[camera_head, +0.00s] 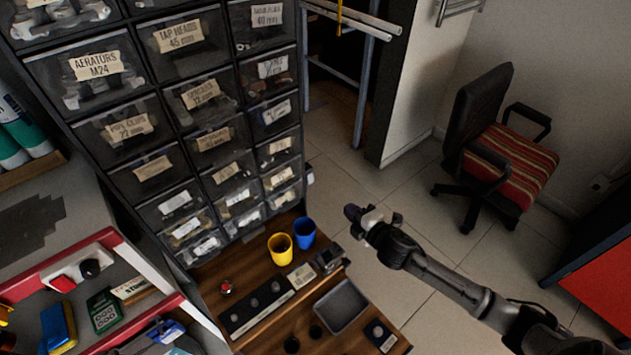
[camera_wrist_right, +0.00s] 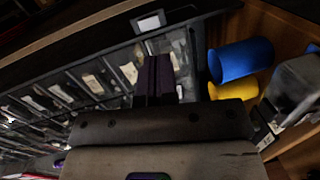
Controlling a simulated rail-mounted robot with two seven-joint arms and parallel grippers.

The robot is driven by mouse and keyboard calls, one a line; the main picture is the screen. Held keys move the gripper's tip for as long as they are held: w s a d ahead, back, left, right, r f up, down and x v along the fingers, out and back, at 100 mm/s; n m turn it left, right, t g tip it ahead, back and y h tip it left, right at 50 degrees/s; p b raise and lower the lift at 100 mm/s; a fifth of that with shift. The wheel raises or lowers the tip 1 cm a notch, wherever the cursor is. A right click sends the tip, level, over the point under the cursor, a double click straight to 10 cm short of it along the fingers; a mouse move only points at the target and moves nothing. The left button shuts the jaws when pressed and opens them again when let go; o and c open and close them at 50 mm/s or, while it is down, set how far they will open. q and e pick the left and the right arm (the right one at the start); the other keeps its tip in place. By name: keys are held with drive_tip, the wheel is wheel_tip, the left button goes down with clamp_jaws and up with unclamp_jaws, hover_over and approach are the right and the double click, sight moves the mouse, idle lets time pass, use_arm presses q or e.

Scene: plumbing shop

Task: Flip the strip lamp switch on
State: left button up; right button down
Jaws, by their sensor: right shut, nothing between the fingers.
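I cannot make out the strip lamp switch for certain. A small pale-rimmed rectangular plate (camera_wrist_right: 148,22) shows on the dark frame above the drawers in the right wrist view; I cannot tell if it is the switch. A small grey fitting (camera_head: 310,177) sticks out from the drawer cabinet's right side in the head view. My right gripper (camera_head: 353,212) is shut and empty, in the air to the right of the cabinet and apart from it. Its dark purple fingers also show in the wrist view (camera_wrist_right: 155,78), pointing toward the plate. My left gripper is out of view.
The labelled drawer cabinet (camera_head: 210,110) stands at the back left. On the wooden bench (camera_head: 212,270) are a yellow cup (camera_head: 281,249), a blue cup (camera_head: 304,232) and a grey tray (camera_head: 341,306). A chair (camera_head: 500,150) stands right; the floor between is free.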

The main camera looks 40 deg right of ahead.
sight(312, 182)
drive_tip(key=shift+a+r+n+y, duration=0.35)
drive_tip(key=shift+a+n, duration=0.2)
drive_tip(key=shift+n, duration=0.25)
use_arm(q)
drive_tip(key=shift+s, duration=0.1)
use_arm(e)
drive_tip(key=shift+f, duration=0.1)
use_arm(q)
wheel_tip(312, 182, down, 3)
drive_tip(key=b, duration=0.3)
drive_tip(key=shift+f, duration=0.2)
use_arm(e)
drive_tip(key=w, duration=0.4)
drive_tip(key=w+f, duration=0.1)
drive_tip(key=w, duration=0.9)
drive_tip(key=shift+f, duration=0.3)
use_arm(q)
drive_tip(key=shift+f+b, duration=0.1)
drive_tip(key=shift+b, duration=0.25)
